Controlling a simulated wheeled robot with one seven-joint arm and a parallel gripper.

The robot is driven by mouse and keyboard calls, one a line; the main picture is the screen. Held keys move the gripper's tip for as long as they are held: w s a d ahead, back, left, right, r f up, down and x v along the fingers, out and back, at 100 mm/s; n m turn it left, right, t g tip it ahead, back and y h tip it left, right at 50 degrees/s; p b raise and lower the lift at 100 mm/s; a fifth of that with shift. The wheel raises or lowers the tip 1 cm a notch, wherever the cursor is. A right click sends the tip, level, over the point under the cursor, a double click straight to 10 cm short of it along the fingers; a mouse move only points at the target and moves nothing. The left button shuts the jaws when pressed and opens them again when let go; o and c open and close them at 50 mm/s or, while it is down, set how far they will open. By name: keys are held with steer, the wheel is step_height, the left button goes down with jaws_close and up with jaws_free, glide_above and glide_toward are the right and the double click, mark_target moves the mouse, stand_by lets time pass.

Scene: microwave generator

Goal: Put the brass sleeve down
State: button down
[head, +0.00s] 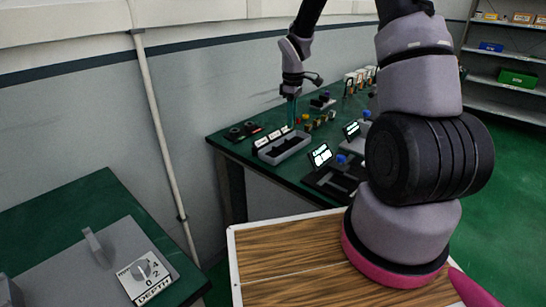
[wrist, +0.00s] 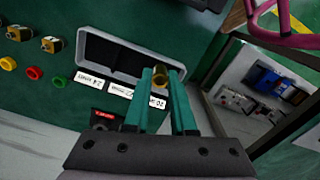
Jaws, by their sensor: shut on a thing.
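My gripper (wrist: 161,72) has two teal fingers shut on the brass sleeve (wrist: 160,77), a short gold cylinder between the fingertips in the wrist view. A grey tray (wrist: 99,44) with a dark inside and white labels along one long edge lies below the fingers. The sleeve appears over the tray's right end, beside the last label; its height above the tray is hard to tell. The sleeve is too small to make out there.
The tray stands on a green bench (head: 232,143) against the wall. Several coloured rings (wrist: 34,72) and small yellow-black blocks (wrist: 52,44) lie beside it. Devices with lit displays (head: 320,155) stand nearer. A dark item with a red display (wrist: 103,116) sits behind the tray.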

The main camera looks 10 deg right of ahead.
steer(key=w+a+f+n, duration=0.3)
steer(key=a+n, duration=0.3)
steer(key=n, duration=1)
step_height(320, 180, down, 9)
steer(key=shift+s+f, duration=0.1)
steer(key=shift+f, duration=0.1)
steer(key=c, duration=0.8)
jaws_free()
steer(key=shift+o, duration=0.2)
